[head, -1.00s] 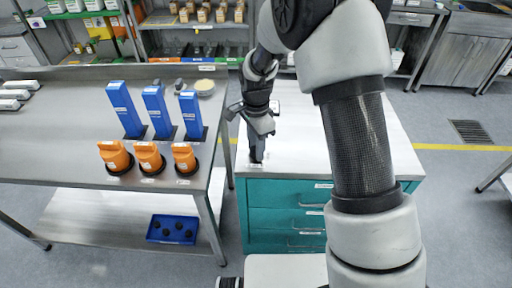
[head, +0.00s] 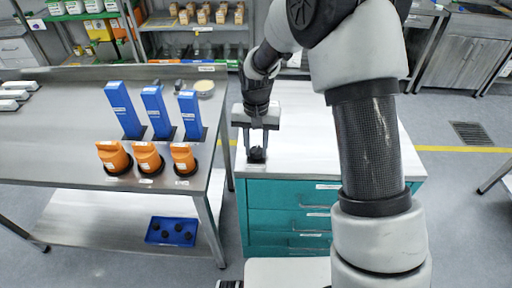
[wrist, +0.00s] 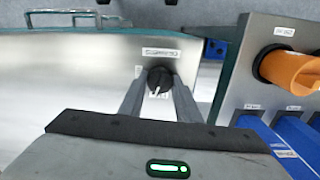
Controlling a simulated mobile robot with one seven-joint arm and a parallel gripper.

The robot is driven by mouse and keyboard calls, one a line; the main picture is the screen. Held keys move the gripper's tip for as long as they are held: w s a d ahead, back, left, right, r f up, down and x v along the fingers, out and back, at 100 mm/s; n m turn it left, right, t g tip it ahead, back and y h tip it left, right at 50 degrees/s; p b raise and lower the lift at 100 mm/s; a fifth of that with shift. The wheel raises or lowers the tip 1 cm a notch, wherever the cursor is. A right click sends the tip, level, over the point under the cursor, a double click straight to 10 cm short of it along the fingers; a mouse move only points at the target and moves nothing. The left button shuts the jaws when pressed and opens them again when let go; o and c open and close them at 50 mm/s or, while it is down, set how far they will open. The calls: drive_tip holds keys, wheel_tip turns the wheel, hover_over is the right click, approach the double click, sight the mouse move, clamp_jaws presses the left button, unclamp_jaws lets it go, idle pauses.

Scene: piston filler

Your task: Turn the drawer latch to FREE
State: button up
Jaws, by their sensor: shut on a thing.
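The drawer latch is a small black knob with a white pointer line; it sits on the white top of the teal drawer cabinet (head: 287,212). In the wrist view the knob (wrist: 160,79) lies between my two finger tips, with a label (wrist: 160,53) beyond it, too small to read. In the head view my gripper (head: 257,152) points down over the knob (head: 257,155) near the cabinet's front left corner. The fingers are shut on the knob, one on each side. Lettering by the knob is partly hidden by the fingers.
A steel table (head: 60,150) stands left of the cabinet, bearing blue upright blocks (head: 123,108) and orange knobs (head: 114,157). A blue tray (head: 172,230) lies on its lower shelf. The rest of the cabinet top is clear.

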sight(256, 150)
drive_tip(key=shift+n, duration=1.9)
drive_tip(key=o, duration=1.1)
drive_tip(key=shift+c, duration=0.2)
drive_tip(key=shift+r, duration=0.1)
wheel_tip(256, 150, up, 17)
drive_tip(key=p, duration=0.1)
drive_tip(key=shift+r, duration=0.15)
